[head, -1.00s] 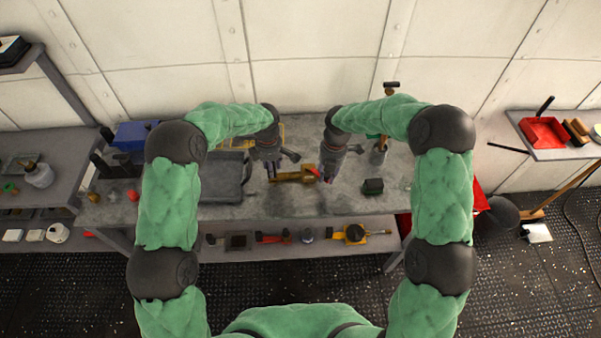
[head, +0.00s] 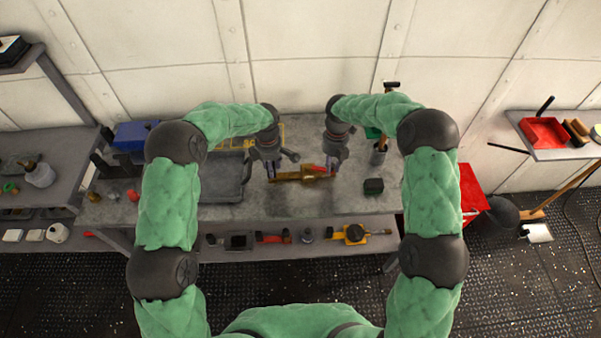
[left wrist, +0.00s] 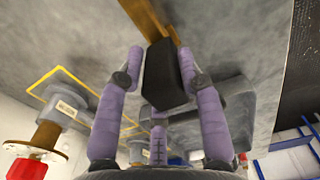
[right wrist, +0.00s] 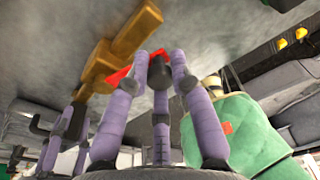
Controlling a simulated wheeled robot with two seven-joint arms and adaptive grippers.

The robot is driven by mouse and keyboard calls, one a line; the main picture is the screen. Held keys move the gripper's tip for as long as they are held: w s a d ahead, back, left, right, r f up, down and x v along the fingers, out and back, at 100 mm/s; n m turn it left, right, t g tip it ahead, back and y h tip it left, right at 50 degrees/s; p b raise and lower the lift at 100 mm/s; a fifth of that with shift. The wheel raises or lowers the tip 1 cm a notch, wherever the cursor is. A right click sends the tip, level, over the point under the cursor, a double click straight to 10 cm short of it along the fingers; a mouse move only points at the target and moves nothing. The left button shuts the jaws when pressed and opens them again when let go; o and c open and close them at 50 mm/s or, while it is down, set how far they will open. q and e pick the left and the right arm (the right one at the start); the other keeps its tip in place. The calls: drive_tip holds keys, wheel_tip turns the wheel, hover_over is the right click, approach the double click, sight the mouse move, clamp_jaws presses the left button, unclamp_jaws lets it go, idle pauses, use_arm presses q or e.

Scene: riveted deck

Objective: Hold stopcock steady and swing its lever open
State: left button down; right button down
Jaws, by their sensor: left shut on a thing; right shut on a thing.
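The brass stopcock (head: 290,177) lies on the grey bench in front of me, with its red lever (head: 316,167) at its right part. My left gripper (head: 270,174) is at its left end. In the left wrist view the fingers close on a black block (left wrist: 164,78) at the end of the brass body (left wrist: 148,18). My right gripper (head: 335,169) is at the lever's end. The fingers partly hide the lever.
A grey tray (head: 222,196) lies to the left of the stopcock. Bare bench lies in front of the stopcock. A shelf below holds several tools.

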use_arm(q)
drive_tip(key=shift+a, duration=0.1)
use_arm(e)
drive_tip(key=shift+w+d+f+n, duration=0.15)
drive_tip(key=shift+w+n, duration=0.6)
drive_tip(key=shift+n, duration=0.55)
use_arm(q)
drive_tip(key=shift+w, duration=0.1)
use_arm(e)
drive_tip(key=c, duration=1)
unclamp_jaws()
drive_tip(key=shift+w, duration=0.1)
wheel_tip(320, 180, up, 17)
drive_tip(key=w, duration=0.1)
drive_tip(key=shift+w, duration=0.25)
use_arm(q)
drive_tip(key=c, duration=0.7)
unclamp_jaws()
